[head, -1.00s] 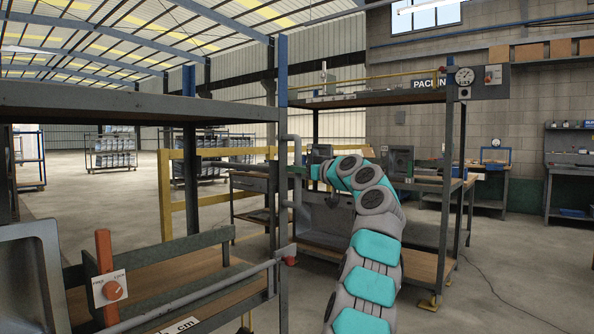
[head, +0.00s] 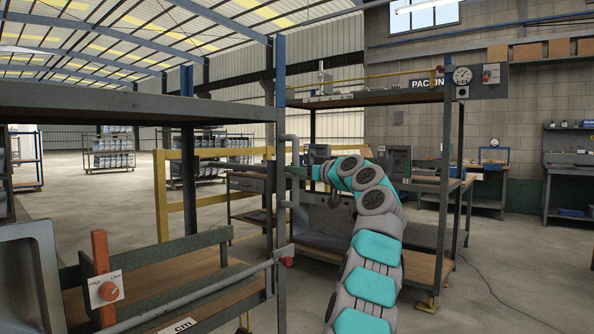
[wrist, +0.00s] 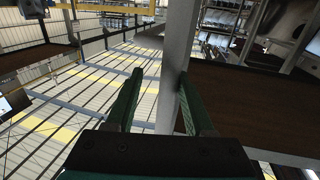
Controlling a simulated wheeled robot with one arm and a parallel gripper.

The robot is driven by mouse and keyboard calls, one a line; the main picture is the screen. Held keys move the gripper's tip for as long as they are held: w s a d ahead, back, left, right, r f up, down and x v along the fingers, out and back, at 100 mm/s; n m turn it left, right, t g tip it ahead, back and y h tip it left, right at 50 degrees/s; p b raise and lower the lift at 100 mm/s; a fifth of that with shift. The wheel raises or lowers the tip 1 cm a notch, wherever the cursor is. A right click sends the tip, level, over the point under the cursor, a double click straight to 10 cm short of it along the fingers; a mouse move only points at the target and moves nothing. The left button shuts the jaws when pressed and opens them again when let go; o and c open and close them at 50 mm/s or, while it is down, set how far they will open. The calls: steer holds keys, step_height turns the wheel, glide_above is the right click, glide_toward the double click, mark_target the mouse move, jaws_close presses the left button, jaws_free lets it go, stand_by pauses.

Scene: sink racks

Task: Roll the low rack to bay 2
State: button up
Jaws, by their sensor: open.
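A dark metal rack frame with a top shelf (head: 140,104) and a wooden lower shelf (head: 170,272) stands at the near left. A grey upright handle (head: 291,185) is on its right side, by the post. My gripper (head: 300,174) reaches left to this handle and is small and partly hidden in the head view. In the wrist view, my gripper (wrist: 160,84) is open, with a grey upright bar (wrist: 174,75) between or just beyond its two green fingers. I cannot tell whether they touch it. No bay 2 marking is readable, and I cannot tell which rack is the low one.
A packing bench (head: 400,97) stands behind my arm at centre right. A yellow rail (head: 162,195) lies behind the rack. A grey sink (head: 27,270) and an orange post with a dial (head: 102,280) are at near left. Open floor (head: 520,275) lies at right.

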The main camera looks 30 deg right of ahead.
steer(key=shift+o, duration=0.4)
steer(key=shift+a, duration=0.1)
steer(key=s+d+b, duration=0.1)
steer(key=s+b, duration=0.1)
steer(key=s, duration=0.5)
steer(key=shift+s+d+b, duration=0.15)
steer(key=shift+s+b, duration=0.2)
steer(key=shift+b, duration=0.05)
